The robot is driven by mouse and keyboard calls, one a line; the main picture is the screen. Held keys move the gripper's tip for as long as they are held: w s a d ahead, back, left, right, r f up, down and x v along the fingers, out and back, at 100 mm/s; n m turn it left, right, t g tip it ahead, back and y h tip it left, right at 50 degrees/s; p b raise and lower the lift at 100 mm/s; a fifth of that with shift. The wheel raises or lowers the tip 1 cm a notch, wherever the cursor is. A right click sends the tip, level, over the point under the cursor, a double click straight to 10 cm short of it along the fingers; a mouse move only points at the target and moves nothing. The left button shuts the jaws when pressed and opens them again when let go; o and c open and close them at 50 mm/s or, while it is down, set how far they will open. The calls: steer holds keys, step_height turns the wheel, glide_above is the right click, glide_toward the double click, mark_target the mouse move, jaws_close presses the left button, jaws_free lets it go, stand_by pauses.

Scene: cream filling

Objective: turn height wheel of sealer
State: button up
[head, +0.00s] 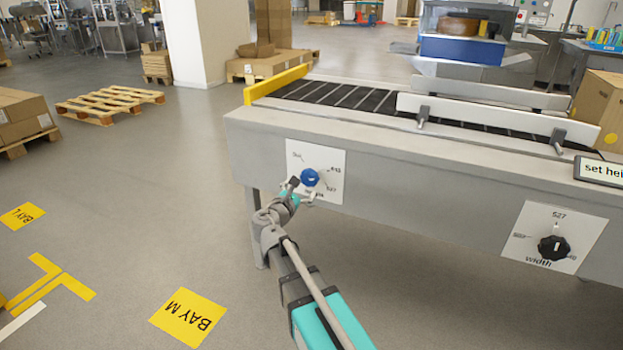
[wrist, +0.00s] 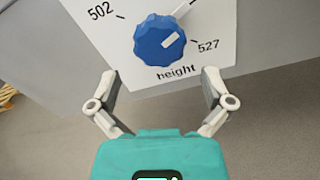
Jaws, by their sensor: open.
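The height wheel is a blue scalloped knob (head: 310,177) on a white dial plate on the left part of the sealer's (head: 400,185) front panel. In the wrist view the wheel (wrist: 159,43) shows a pale pointer mark aimed up and to the right, between the marks. The plate reads "502", "527" and "height" there. My gripper (wrist: 161,84) is open, with one finger to the lower left of the wheel and one to the lower right. The wheel sits just beyond the fingertips, and no contact shows. In the head view my gripper (head: 302,192) is just below the wheel.
A black width knob (head: 553,248) is on a second plate to the right. A sign reading "set hei" (head: 602,171) stands at the sealer's right edge. A cardboard box (head: 600,107) is at the far right. The floor left of the sealer is clear near the yellow bay markings (head: 188,317).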

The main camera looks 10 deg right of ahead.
mark_target(308, 181)
steer(key=x, duration=0.6)
steer(key=shift+w+d, duration=0.15)
steer(key=c, duration=0.9)
steer(key=shift+d, duration=0.15)
